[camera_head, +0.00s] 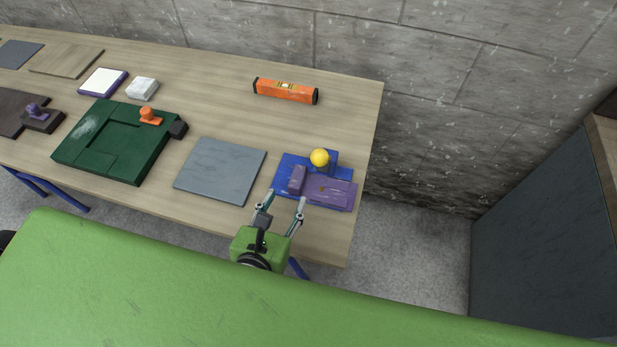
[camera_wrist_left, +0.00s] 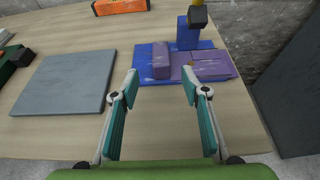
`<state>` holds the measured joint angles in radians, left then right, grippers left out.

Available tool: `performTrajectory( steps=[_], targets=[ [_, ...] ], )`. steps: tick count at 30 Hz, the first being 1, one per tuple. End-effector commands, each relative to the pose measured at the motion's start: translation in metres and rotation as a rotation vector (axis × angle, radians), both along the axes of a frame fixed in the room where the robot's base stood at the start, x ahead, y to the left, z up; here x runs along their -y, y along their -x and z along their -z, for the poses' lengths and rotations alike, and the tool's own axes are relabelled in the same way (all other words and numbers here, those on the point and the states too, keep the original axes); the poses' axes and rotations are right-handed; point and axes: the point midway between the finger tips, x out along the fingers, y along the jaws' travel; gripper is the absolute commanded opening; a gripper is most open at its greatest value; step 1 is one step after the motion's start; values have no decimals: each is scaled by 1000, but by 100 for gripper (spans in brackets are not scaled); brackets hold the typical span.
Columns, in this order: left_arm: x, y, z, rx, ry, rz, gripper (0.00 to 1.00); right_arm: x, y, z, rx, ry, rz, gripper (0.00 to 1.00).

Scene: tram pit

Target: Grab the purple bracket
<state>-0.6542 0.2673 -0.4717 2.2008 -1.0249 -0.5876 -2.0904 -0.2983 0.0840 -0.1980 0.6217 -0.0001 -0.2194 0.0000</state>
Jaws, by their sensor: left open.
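The purple bracket (camera_head: 329,192) lies on a blue base (camera_head: 287,163) near the right end of the table. It has a flat plate and a raised block at its left. In the left wrist view the purple bracket (camera_wrist_left: 209,67) is ahead of the fingers, on the blue base (camera_wrist_left: 148,50). A blue post with a yellow ball (camera_head: 320,157) stands behind it. My left gripper (camera_head: 287,197) is open and empty, just on the near side of the bracket. Its two fingers (camera_wrist_left: 160,88) show apart in the left wrist view. My right gripper is not in view.
A grey plate (camera_head: 220,170) lies left of the blue base. A dark green fixture (camera_head: 100,160) with an orange piece is further left. An orange spirit level (camera_head: 286,92) lies at the back. The table's right edge and a wall are close.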

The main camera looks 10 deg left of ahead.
Motion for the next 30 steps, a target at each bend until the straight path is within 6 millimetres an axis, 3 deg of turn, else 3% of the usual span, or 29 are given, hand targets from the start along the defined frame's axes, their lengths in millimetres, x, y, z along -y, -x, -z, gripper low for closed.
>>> performTrajectory(
  steps=[5,16,22,30],
  targets=[
    [1,-30,10,2,0,-1,42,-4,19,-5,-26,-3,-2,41],
    [3,-60,20,0,1,-2,42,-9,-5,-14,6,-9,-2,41],
    [4,-86,31,-1,1,-2,42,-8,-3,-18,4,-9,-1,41],
    [5,-92,35,-1,1,1,42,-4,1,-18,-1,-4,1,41]
  ],
)
